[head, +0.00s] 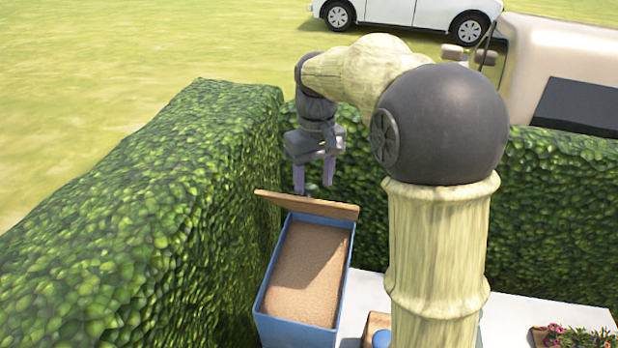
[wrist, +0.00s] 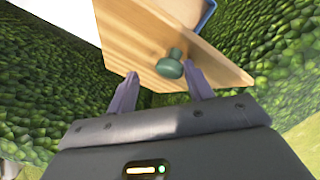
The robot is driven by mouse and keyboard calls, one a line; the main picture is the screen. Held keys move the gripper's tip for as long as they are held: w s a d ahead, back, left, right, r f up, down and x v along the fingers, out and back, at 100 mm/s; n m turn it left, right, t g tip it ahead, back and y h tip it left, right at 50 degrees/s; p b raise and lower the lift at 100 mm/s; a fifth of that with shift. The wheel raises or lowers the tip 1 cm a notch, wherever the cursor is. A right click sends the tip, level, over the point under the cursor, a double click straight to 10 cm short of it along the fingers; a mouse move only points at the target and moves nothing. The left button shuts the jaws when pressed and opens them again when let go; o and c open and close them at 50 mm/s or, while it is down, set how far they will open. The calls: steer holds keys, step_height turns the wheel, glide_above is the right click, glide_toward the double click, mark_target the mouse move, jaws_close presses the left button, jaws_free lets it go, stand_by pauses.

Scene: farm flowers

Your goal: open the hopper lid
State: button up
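The hopper is a blue box (head: 345,285) full of brown grain-like material (head: 308,270) in the head view. Its wooden lid (head: 300,205) stands raised at the far end, seen nearly edge-on, leaving the top uncovered. The wrist view shows the lid's outer face (wrist: 140,35) with a round green knob (wrist: 172,66). My gripper (head: 314,187) is behind the raised lid, fingers apart. In the wrist view the knob lies between the open fingertips (wrist: 161,72), close to the right one; I cannot tell if they touch.
A tall hedge (head: 150,215) runs close along the hopper's left side, and another hedge (head: 545,210) stands behind. A white surface (head: 515,325) extends right, with a flower tray (head: 540,338). Vehicles stand beyond the hedges.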

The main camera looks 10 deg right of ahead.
steer(key=shift+w+d+f, duration=0.15)
steer(key=shift+d, duration=0.1)
steer(key=shift+a, duration=0.3)
steer(key=shift+w, duration=0.3)
steer(key=shift+s+r, duration=0.25)
steer(key=shift+w+r, duration=0.2)
steer(key=shift+r, duration=0.35)
step_height(320, 180, up, 16)
steer(key=w+b, duration=0.1)
steer(key=w, duration=0.1)
steer(key=shift+d, duration=0.25)
steer(key=shift+f, duration=0.1)
